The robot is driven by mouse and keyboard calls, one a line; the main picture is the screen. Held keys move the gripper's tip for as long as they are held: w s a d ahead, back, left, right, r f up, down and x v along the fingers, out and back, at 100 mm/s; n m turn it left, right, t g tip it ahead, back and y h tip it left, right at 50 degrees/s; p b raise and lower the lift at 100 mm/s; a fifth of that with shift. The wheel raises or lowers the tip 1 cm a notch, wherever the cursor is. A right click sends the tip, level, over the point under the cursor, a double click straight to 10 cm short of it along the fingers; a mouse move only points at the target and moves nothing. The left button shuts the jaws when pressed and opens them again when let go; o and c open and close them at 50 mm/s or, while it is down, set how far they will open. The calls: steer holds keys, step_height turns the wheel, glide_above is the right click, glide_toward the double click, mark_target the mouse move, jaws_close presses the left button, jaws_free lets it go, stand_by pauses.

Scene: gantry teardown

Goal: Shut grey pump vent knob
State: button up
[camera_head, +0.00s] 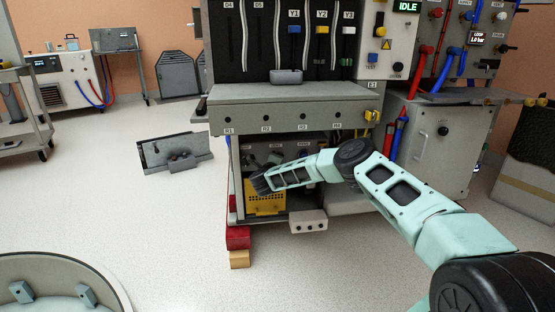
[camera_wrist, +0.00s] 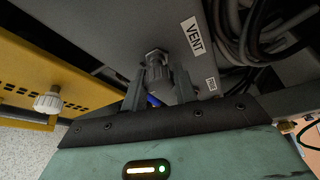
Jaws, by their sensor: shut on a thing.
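In the wrist view, the grey ribbed vent knob (camera_wrist: 157,62) sits on the dark grey pump housing, beside a white label reading VENT (camera_wrist: 194,36). My gripper (camera_wrist: 158,84) is shut on the knob, with one finger on each side of it. A bit of blue shows between the fingers below the knob. In the head view, my arm reaches into the lower bay of the gantry, under the grey beam (camera_head: 300,117). The knob and my fingertips cannot be made out there.
A yellow perforated panel (camera_wrist: 60,75) with a white knob (camera_wrist: 47,102) is left of my gripper; it shows in the head view (camera_head: 265,204) too. Dark hoses (camera_wrist: 240,30) hang close on the right. A white box (camera_head: 308,222) juts out at the bay's front.

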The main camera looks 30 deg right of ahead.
steer(key=shift+m+y, duration=0.3)
steer(key=shift+m, duration=0.2)
stand_by(0.3)
steer(key=o, duration=1)
steer(key=shift+c, duration=0.2)
steer(key=shift+p, duration=0.3)
steer(key=p+v, duration=0.6)
steer(key=v, duration=1.1)
steer(key=shift+a+r, duration=0.2)
steer(key=shift+s, duration=0.1)
